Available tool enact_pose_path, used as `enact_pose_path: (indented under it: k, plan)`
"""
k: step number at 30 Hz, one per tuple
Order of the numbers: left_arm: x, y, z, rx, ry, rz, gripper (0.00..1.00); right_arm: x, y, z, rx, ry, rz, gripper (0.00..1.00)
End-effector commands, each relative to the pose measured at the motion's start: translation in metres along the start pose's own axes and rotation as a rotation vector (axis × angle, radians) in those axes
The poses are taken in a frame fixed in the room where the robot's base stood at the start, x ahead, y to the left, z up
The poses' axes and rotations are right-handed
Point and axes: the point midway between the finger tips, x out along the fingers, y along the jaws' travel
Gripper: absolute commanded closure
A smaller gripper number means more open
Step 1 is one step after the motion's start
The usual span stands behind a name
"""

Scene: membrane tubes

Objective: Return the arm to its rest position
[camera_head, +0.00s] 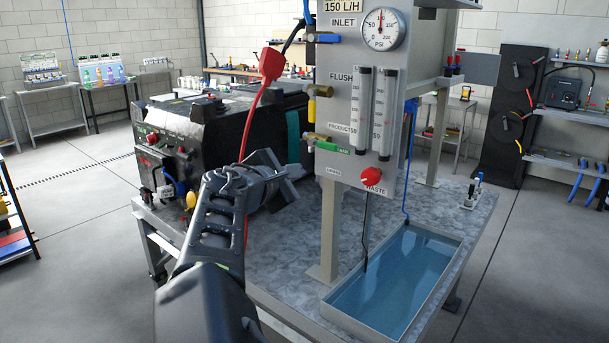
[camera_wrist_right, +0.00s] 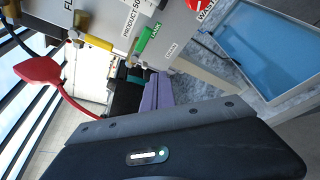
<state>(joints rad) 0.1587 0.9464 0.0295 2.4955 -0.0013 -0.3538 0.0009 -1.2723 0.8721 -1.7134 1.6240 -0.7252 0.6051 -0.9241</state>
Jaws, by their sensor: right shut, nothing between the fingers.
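My right arm comes up from the bottom of the head view. Its right gripper (camera_head: 288,172) is in front of the black machine and left of the grey panel's post, with its fingers together and nothing visible in them. In the right wrist view, the dark gripper body fills the bottom, and a purple-grey part (camera_wrist_right: 158,95), probably a finger, shows beyond it. The grey panel (camera_head: 340,85) carries a gauge (camera_head: 383,29), two clear flow tubes (camera_head: 374,112), a red waste knob (camera_head: 371,177) and a green-handled tank valve (camera_head: 327,146). My left gripper is not in view.
A red plug (camera_head: 271,63) on a red hose hangs close above and left of the gripper; it also shows in the right wrist view (camera_wrist_right: 38,71). The black machine (camera_head: 250,125) stands behind. A water-filled tray (camera_head: 447,258) lies right. Open floor (camera_head: 80,250) is left.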

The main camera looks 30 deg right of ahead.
Motion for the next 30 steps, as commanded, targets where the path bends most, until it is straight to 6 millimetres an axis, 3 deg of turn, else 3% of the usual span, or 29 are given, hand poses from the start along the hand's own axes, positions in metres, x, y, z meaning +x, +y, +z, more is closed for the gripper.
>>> enact_pose_path:
  k: [16,20,23,26,30]
  plan:
    - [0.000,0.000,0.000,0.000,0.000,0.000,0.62,0.000,0.000,-0.001,0.000,0.001,-0.001,1.00]
    - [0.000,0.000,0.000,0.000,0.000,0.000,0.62,0.006,-0.009,-0.012,0.002,0.018,-0.015,1.00]
    - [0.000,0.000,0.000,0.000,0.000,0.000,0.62,0.018,-0.029,-0.035,0.008,0.053,-0.047,1.00]
    - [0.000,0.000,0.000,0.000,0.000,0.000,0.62,0.034,-0.064,-0.073,0.022,0.111,-0.102,1.00]
    - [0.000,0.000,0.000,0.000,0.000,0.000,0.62,0.057,-0.139,-0.141,0.069,0.217,-0.225,1.00]
